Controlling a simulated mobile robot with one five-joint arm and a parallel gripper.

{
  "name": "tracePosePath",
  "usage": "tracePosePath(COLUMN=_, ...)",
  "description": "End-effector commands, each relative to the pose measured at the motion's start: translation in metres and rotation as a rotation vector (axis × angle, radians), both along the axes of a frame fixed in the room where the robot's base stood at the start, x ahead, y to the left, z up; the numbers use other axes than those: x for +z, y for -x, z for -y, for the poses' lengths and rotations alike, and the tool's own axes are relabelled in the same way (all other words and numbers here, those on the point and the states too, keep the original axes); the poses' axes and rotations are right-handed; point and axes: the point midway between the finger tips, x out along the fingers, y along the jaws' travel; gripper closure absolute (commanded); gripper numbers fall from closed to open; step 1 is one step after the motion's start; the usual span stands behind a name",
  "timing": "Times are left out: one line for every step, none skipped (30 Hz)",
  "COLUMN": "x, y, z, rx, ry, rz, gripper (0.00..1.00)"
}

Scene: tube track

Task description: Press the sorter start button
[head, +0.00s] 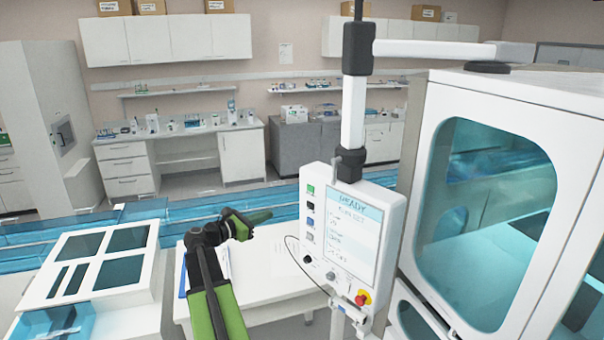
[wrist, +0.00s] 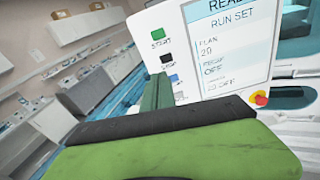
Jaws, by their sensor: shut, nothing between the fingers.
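The start button is a green square at the top of the button column on the white control panel. It shows in the head view (head: 310,189) and, labelled START, in the wrist view (wrist: 158,34). The panel (head: 385,190) hangs from a post, and its screen (head: 353,230) reads READY and RUN SET. My green and black gripper (head: 266,215) is shut and empty, left of the panel and a little lower than the start button. In the wrist view my fingers (wrist: 157,92) point toward the panel, below the green button. I see a gap to the panel in the head view.
Below start sit a black button (wrist: 167,59), a blue button (head: 309,222) and a grey one. A red emergency knob (head: 363,298) is at the panel's lower right. A white cabinet with a teal window (head: 487,200) stands right. A white table (head: 265,265) lies below.

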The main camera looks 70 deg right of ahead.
Motion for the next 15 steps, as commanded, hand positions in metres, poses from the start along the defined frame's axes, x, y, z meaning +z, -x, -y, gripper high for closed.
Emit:
tracePosePath(x=0.021, y=0.01, z=0.012, rx=-0.011, ry=0.011, rz=-0.062, gripper=1.0)
tracePosePath(x=0.027, y=0.015, z=0.016, rx=-0.015, ry=0.015, rz=-0.091, gripper=1.0)
tracePosePath(x=0.032, y=0.019, z=0.02, rx=-0.02, ry=0.019, rz=-0.121, gripper=1.0)
tracePosePath(x=0.034, y=0.021, z=0.021, rx=-0.022, ry=0.021, rz=-0.135, gripper=1.0)
tracePosePath(x=0.034, y=0.022, z=0.022, rx=-0.023, ry=0.023, rz=-0.145, gripper=1.0)
tracePosePath(x=0.034, y=0.022, z=0.022, rx=-0.023, ry=0.023, rz=-0.15, gripper=1.0)
tracePosePath(x=0.034, y=0.022, z=0.022, rx=-0.023, ry=0.023, rz=-0.151, gripper=1.0)
tracePosePath(x=0.033, y=0.022, z=0.022, rx=-0.022, ry=0.023, rz=-0.15, gripper=1.0)
tracePosePath(x=0.033, y=0.022, z=0.021, rx=-0.022, ry=0.023, rz=-0.149, gripper=1.0)
tracePosePath(x=0.033, y=0.022, z=0.021, rx=-0.022, ry=0.023, rz=-0.149, gripper=1.0)
tracePosePath(x=0.033, y=0.022, z=0.021, rx=-0.022, ry=0.023, rz=-0.148, gripper=1.0)
tracePosePath(x=0.033, y=0.022, z=0.021, rx=-0.022, ry=0.023, rz=-0.148, gripper=1.0)
tracePosePath(x=0.033, y=0.022, z=0.021, rx=-0.021, ry=0.023, rz=-0.148, gripper=1.0)
tracePosePath(x=0.033, y=0.022, z=0.022, rx=-0.022, ry=0.023, rz=-0.147, gripper=1.0)
tracePosePath(x=0.033, y=0.022, z=0.023, rx=-0.022, ry=0.023, rz=-0.147, gripper=1.0)
